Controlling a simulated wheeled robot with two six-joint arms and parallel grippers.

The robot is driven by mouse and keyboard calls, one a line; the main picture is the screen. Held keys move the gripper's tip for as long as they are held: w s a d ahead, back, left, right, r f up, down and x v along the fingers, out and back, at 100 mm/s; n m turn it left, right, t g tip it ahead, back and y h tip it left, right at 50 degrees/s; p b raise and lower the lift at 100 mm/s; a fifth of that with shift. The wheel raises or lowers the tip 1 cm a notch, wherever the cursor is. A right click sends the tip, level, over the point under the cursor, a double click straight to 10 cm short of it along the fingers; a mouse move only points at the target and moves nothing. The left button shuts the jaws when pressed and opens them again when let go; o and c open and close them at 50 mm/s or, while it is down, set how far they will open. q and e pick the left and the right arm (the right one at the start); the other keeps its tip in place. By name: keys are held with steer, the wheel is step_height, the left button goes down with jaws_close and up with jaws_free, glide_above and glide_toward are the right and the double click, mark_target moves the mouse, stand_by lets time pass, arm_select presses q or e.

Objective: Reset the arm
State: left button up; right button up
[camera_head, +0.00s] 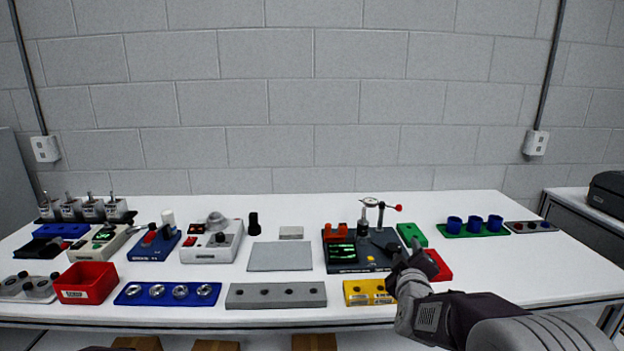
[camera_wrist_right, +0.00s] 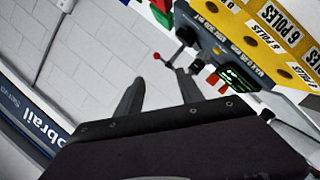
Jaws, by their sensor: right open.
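My right gripper (camera_head: 408,258) is at the right front of the white table, above the area between the yellow block and the red tray. In the right wrist view (camera_wrist_right: 160,88) its two dark fingers stand apart with nothing between them. Just left of it is a dark test station (camera_head: 345,262) with a lit green display, an orange part, a dial gauge (camera_head: 370,202) and a red-knobbed lever (camera_head: 398,208). The station also shows in the right wrist view (camera_wrist_right: 225,55), beyond the fingers. My left gripper is not in view.
The yellow block (camera_head: 368,292) and red tray (camera_head: 440,266) lie close to the gripper; the green tray (camera_head: 411,235) is behind. Blue cups (camera_head: 474,225) stand farther right. A grey holed block (camera_head: 275,295) and red bin (camera_head: 87,282) lie left. The right front tabletop is clear.

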steer(key=s+a+f+m+g+y, duration=0.1)
steer(key=s+a+f+g+y, duration=0.2)
steer(key=s+f, duration=0.5)
steer(key=s+a+f+m+g+y, duration=0.1)
steer(key=s+a+f+g, duration=0.2)
steer(key=s+f+g, duration=0.35)
steer(key=s+f+m+g, duration=0.3)
steer(key=s+f, duration=0.1)
steer(key=s, duration=0.5)
steer(key=s+f+m+g, duration=0.3)
steer(key=s+f, duration=0.1)
steer(key=s, duration=0.4)
step_height(320, 180, up, 13)
steer(key=p, duration=1.3)
steer(key=shift+w+d+t, duration=0.15)
steer(key=shift+t, duration=0.2)
